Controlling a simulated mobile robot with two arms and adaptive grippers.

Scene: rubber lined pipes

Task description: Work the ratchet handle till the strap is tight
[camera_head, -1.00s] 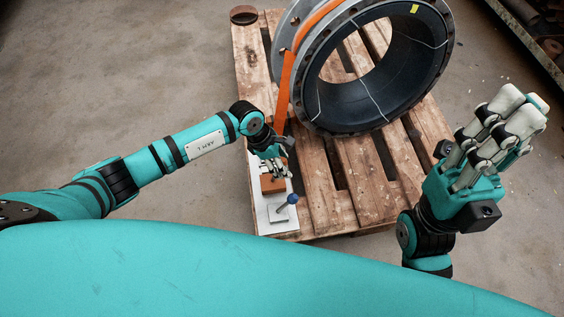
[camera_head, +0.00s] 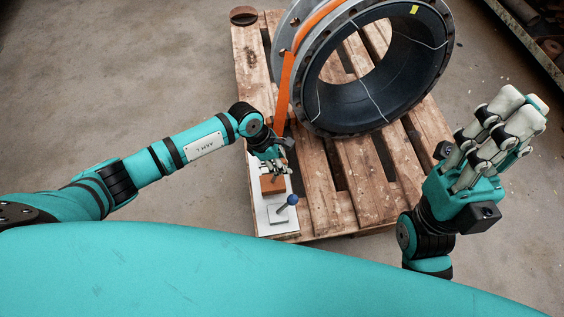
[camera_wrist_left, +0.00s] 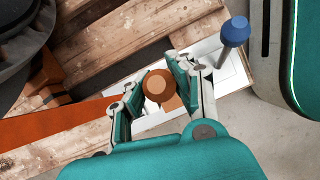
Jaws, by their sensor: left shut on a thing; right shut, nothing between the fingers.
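My left gripper (camera_head: 274,164) is over the white plate at the pallet's near-left edge. In the left wrist view its fingers (camera_wrist_left: 160,82) are shut around an orange-brown handle with a round end (camera_wrist_left: 158,86). An orange-brown block (camera_head: 272,184) shows just below the gripper in the head view. The orange strap (camera_head: 285,88) runs over the flanged pipe (camera_head: 372,80) and down toward the left gripper; its lower end is hidden by my arm. My right gripper (camera_head: 524,104) is shut and empty, raised to the right of the pallet.
A blue-knobbed lever (camera_head: 292,200) stands on the white plate (camera_head: 264,222) close to the left gripper. The pipe rests on a wooden pallet (camera_head: 325,200). A rusty ring (camera_head: 243,15) sits at its far-left corner. The concrete floor at left is clear.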

